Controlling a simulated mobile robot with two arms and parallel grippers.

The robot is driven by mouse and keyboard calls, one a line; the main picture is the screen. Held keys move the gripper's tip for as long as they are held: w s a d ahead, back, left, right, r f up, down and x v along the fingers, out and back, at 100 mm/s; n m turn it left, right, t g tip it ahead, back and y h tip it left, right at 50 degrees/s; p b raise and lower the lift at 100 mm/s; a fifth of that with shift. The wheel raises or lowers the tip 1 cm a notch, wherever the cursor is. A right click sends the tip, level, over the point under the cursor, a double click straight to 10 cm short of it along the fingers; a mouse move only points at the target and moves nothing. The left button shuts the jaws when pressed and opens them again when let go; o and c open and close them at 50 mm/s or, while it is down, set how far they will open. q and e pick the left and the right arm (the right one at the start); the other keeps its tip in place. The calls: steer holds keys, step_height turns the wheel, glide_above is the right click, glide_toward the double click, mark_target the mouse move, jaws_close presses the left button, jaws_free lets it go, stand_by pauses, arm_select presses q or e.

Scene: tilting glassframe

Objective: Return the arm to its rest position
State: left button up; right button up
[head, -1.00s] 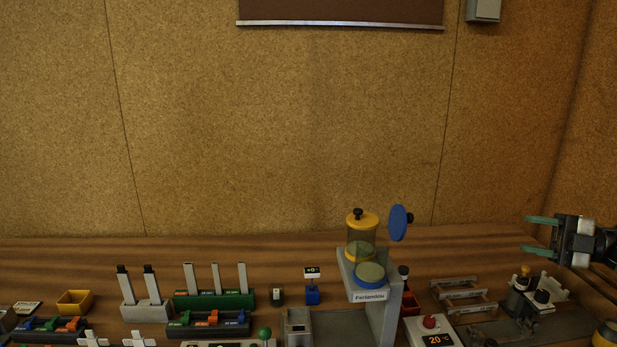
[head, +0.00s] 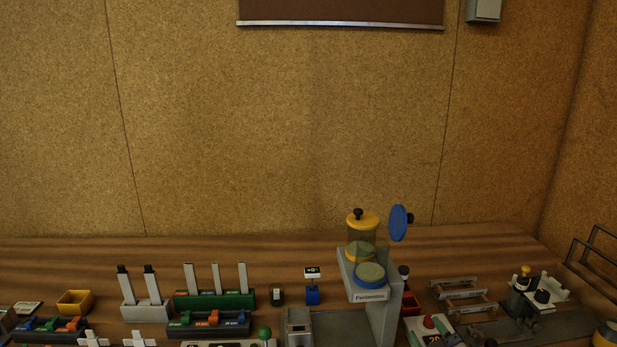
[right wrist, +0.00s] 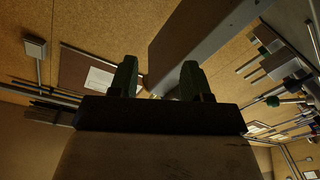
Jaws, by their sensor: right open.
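My right gripper (right wrist: 158,68) shows in the right wrist view, with two dark green fingers standing apart. It is open and nothing sits between the fingers. Past the fingertips are a large grey-brown slab, a cork wall and a dark board with a white sheet. In the head view neither gripper is visible now. My left gripper is in neither view.
A grey stand with "Fermenton"-like lettering (head: 370,296) carries yellow-lidded vessels; a blue disc (head: 398,222) is beside them. Left are a green rack (head: 228,301) and a yellow box (head: 75,301). A black wire rack (head: 592,260) is at the right edge. The bench's back strip is bare.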

steer(key=s+a+f+m+g+h, duration=0.1)
steer(key=s+f+m+g+h, duration=0.15)
steer(key=s+f+g, duration=0.4)
steer(key=s+a+f+m+g+h, duration=0.1)
steer(key=s+f+m, duration=0.2)
steer(key=s, duration=0.7)
steer(key=s+a+g, duration=0.2)
steer(key=s+g, duration=0.5)
steer(key=s, duration=1)
step_height(320, 180, down, 27)
steer(key=g, duration=0.1)
steer(key=s+d+f+g, duration=0.1)
steer(key=s+d+f, duration=0.2)
steer(key=s+f, duration=1.2)
steer(key=shift+s+f, duration=0.35)
steer(key=shift+s, duration=0.55)
